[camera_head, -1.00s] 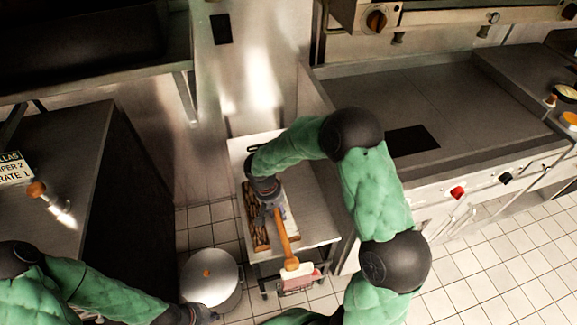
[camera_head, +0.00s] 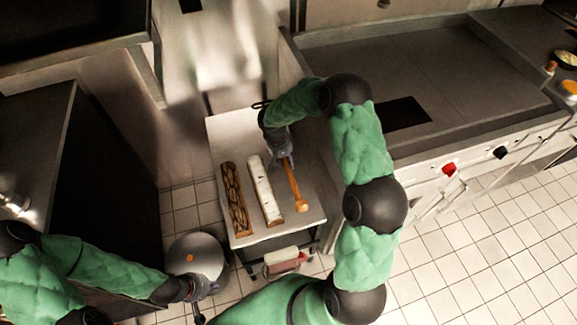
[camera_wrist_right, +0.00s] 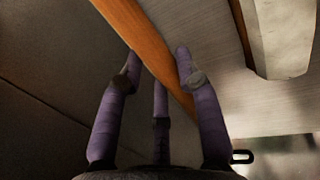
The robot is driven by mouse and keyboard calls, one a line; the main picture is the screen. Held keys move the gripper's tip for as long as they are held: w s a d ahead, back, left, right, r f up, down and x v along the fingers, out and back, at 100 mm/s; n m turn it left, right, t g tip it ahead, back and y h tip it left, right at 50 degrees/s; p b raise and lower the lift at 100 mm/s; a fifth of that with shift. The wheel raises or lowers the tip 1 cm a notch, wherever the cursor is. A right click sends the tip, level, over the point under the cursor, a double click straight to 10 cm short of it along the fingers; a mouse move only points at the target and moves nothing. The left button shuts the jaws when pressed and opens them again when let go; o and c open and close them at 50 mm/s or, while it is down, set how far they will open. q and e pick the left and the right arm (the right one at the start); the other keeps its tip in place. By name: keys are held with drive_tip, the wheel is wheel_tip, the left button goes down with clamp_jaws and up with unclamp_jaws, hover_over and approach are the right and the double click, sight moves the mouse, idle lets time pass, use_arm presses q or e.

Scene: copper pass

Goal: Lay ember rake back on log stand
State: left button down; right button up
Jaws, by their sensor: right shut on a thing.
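The ember rake shows as an orange-brown wooden handle (camera_head: 293,183) with a knobbed lower end. It slants beside the pale log (camera_head: 264,189), on its right. My right gripper (camera_head: 286,158) is shut on the handle near its upper end. In the right wrist view the handle (camera_wrist_right: 148,38) runs between the fingers. The rake's head is hidden. The dark log (camera_head: 235,200) and pale log lie side by side on a metal-topped stand (camera_head: 226,130). I cannot tell if the rake touches the top. My left gripper (camera_head: 207,287) is beside the lidded pot; its fingers are unclear.
The lidded pot (camera_head: 194,257) stands on the tiled floor left of the stand. The griddle counter (camera_head: 400,75) borders the stand on the right, and a dark cabinet (camera_head: 105,180) is at left. A red-and-white item (camera_head: 284,260) is below the stand's front edge.

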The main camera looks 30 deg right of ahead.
drive_tip(key=shift+w+d+f+b, duration=0.2)
drive_tip(key=shift+w+d+f, duration=0.1)
drive_tip(key=shift+d+f, duration=0.2)
drive_tip(key=shift+w+d+f+b, duration=0.15)
drive_tip(key=shift+w+d+f, duration=0.2)
drive_tip(key=shift+f, duration=0.25)
drive_tip(key=shift+w+d+f+b, duration=0.15)
drive_tip(key=shift+f+b, duration=0.35)
drive_tip(key=shift+f, duration=0.45)
drive_tip(key=shift+s+d+f+b, duration=0.1)
drive_tip(key=shift+f+b, duration=0.35)
drive_tip(key=shift+f, duration=0.45)
drive_tip(key=shift+f, duration=0.15)
drive_tip(key=o, duration=1.2)
drive_tip(key=shift+c, duration=0.2)
drive_tip(key=shift+r, duration=0.4)
drive_tip(key=r+p, duration=0.1)
drive_tip(key=r, duration=0.2)
drive_tip(key=a+r+p, duration=0.1)
drive_tip(key=r+p, duration=0.1)
drive_tip(key=r, duration=0.2)
drive_tip(key=w+a+r+p, duration=0.1)
drive_tip(key=r, duration=0.3)
drive_tip(key=shift+a+r, duration=0.15)
